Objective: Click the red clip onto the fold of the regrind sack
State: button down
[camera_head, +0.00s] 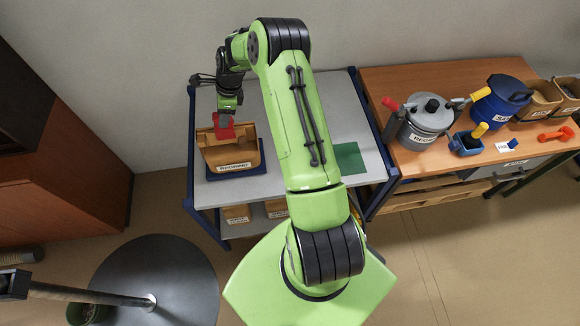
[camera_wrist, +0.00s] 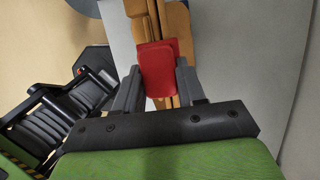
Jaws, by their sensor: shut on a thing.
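The regrind sack (camera_head: 228,158) is a tan paper sack with a printed label. It stands on a dark blue tray (camera_head: 262,160) at the left of the grey table. The red clip (camera_head: 224,128) is at the sack's top edge. My gripper (camera_head: 228,112) is above the sack and points down. In the wrist view my gripper (camera_wrist: 157,85) is shut on the red clip (camera_wrist: 157,66), one grey finger on each side. The sack's tan folded top (camera_wrist: 173,30) shows behind and below the clip. I cannot tell whether the clip grips the fold.
A green mat (camera_head: 348,157) lies on the grey table (camera_head: 355,112) to the right. A wooden bench (camera_head: 385,80) at the right holds a grey pot (camera_head: 425,120), a blue pot (camera_head: 500,100) and an orange tool (camera_head: 555,134). Smaller sacks (camera_head: 237,214) stand on the lower shelf.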

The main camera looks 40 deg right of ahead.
jog(key=shift+f+b, duration=0.3)
jog(key=shift+f, duration=0.15)
jog(key=c, duration=0.6)
grip_release()
jog(key=shift+c, duration=1.3)
jog(key=shift+r, duration=0.1)
notch_tip(320, 180, up, 7)
jog(key=p, duration=0.5)
